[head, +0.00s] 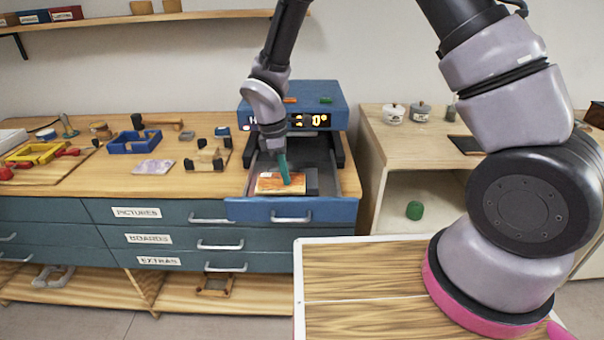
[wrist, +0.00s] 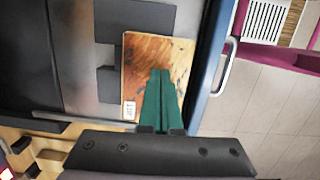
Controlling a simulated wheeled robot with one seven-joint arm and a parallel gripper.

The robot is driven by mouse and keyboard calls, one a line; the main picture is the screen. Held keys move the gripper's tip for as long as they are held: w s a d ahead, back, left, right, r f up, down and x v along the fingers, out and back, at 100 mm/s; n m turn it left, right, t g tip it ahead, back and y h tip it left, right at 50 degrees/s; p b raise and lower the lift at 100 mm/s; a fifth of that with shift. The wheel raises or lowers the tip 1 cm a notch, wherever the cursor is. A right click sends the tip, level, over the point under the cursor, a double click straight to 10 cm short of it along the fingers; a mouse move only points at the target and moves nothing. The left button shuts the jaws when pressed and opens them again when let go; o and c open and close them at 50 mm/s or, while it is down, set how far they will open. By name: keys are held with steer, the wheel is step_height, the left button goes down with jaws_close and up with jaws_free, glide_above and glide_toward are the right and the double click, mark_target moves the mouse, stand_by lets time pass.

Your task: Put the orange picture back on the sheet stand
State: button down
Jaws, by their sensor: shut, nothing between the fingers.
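The orange picture (head: 276,183) lies flat in the open drawer tray of the blue machine (head: 335,93). In the wrist view the orange picture (wrist: 150,55) has a small white label at its lower left corner. My gripper (head: 287,183) has green fingers, closed together with nothing between them. In the wrist view my gripper (wrist: 161,72) points over the picture and hides part of it; I cannot tell whether the tips touch it. I cannot surely identify the sheet stand; a wooden piece with black ends (head: 205,160) stands on the bench left of the drawer.
The drawer's blue front (head: 262,212) sticks out past the bench edge. A blue tray (head: 134,142), a pale sheet (head: 153,167) and a yellow frame (head: 35,153) lie on the bench. A low shelf unit (head: 385,150) with pots stands right of the machine.

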steer(key=shift+s+a+f, duration=0.25)
steer(key=shift+s+a, duration=0.05)
steer(key=shift+w+r, duration=0.15)
steer(key=shift+r, duration=0.5)
steer(key=shift+a, duration=0.35)
steer(key=a, duration=1.1)
steer(key=shift+a, duration=0.25)
